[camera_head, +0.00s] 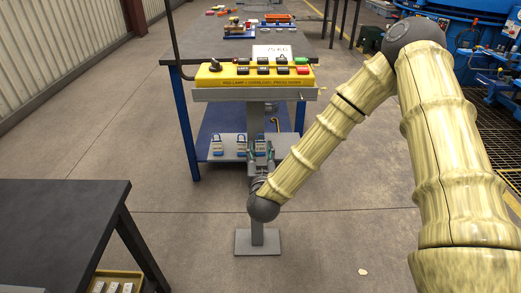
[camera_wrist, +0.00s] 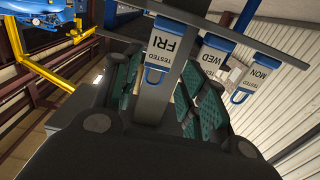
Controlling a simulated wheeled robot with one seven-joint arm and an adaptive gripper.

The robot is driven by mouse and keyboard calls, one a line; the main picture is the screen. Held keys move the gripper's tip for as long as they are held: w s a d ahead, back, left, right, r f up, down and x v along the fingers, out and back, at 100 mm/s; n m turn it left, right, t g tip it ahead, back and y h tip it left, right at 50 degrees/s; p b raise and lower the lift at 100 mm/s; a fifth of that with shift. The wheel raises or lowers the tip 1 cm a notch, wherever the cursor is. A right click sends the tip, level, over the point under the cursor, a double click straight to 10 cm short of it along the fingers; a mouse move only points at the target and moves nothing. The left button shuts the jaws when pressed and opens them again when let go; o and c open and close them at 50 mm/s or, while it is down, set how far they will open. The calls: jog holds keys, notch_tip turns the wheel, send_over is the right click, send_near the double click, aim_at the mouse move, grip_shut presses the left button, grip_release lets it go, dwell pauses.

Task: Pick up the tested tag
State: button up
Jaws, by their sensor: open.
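My gripper (camera_head: 262,158) is open at the right end of the row, in front of the stand's post. Its green-padded fingers (camera_wrist: 165,85) spread near the FRI tag. I cannot tell whether they touch it.
The yellow control box (camera_head: 253,76) with buttons tops a grey post on a floor plate (camera_head: 257,242). Behind it is a dark table (camera_head: 190,45) with blue legs. Another dark table (camera_head: 60,220) stands front left, a yellow bin (camera_head: 117,277) beneath it. Floor between is clear.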

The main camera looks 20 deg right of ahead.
aim_at(261, 141)
jog(key=shift+r+b+x, duration=0.15)
jog(key=shift+r+x, duration=0.05)
jog(key=shift+x, duration=1.1)
jog(key=shift+r+b+x, duration=0.15)
jog(key=shift+x, duration=1.1)
jog(key=shift+d, duration=0.15)
jog(key=shift+c, duration=0.2)
jog(key=c, duration=0.6)
